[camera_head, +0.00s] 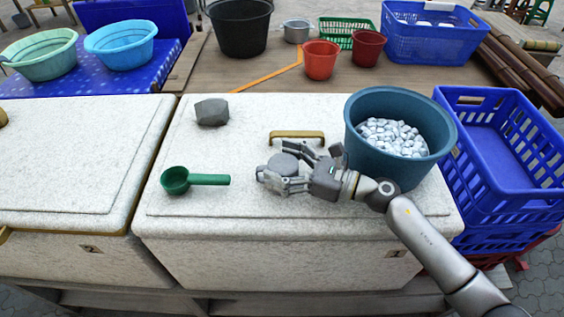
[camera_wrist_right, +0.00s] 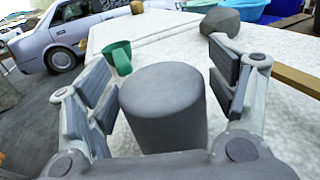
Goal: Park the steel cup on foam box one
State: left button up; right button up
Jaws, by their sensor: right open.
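A grey cylinder (camera_head: 284,163), which looks like the steel cup turned upside down, stands on the lid of the right white foam box (camera_head: 250,210). It shows large in the wrist view (camera_wrist_right: 163,105), with its closed, rounded top towards the camera. My right gripper (camera_head: 280,172) is open, its fingers (camera_wrist_right: 160,95) on either side of the cylinder with gaps visible. A second white foam box (camera_head: 70,150) stands to the left. My left gripper is out of view.
On the right box lie a green scoop (camera_head: 208,180), a grey stone (camera_head: 212,112) and a brass-coloured handle (camera_head: 297,135). A blue tub (camera_head: 365,165) of silvery pieces stands behind my right arm. Blue crates (camera_head: 500,200) stand right. The left lid is mostly clear.

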jog(key=shift+r, duration=0.25)
jog(key=b+v, duration=0.1)
jog(key=v, duration=0.2)
jog(key=b+v, duration=0.2)
jog(key=v, duration=0.2)
jog(key=b+v, duration=0.1)
jog(key=v, duration=0.2)
jog(key=shift+s+d+f, duration=0.15)
jog(key=shift+d+f, duration=0.2)
jog(key=shift+s+d+r+b, duration=0.25)
jog(key=shift+d+b, duration=0.05)
jog(key=shift+d, duration=0.3)
jog(key=shift+f, duration=0.1)
